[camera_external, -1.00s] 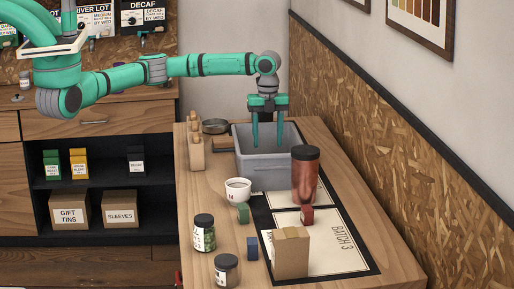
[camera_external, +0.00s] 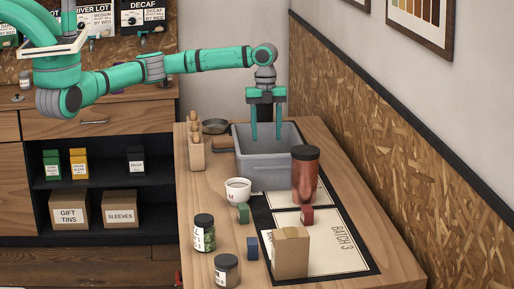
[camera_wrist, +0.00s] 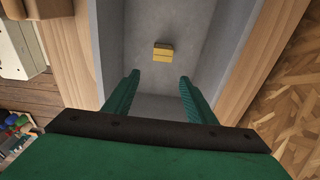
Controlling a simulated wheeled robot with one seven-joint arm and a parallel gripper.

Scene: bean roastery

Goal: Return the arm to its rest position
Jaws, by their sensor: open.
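My arm (camera_external: 205,60) is green and reaches out to the right over the wooden table. My gripper (camera_external: 267,140) points down with its fingers apart, over the grey bin (camera_external: 265,176). Nothing is between the fingers. In the wrist view my gripper (camera_wrist: 158,85) also shows open, and a small yellow block (camera_wrist: 163,52) lies on the floor of the bin, ahead of the fingertips and apart from them. The external view does not show this block, as the bin wall hides it.
A red-brown canister (camera_external: 305,178) stands against the bin's near right corner. A white cup (camera_external: 238,190), a green-filled jar (camera_external: 204,235), a second jar (camera_external: 227,270), a blue block (camera_external: 252,248) and a cardboard box (camera_external: 291,253) stand nearer. A wall is on the right.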

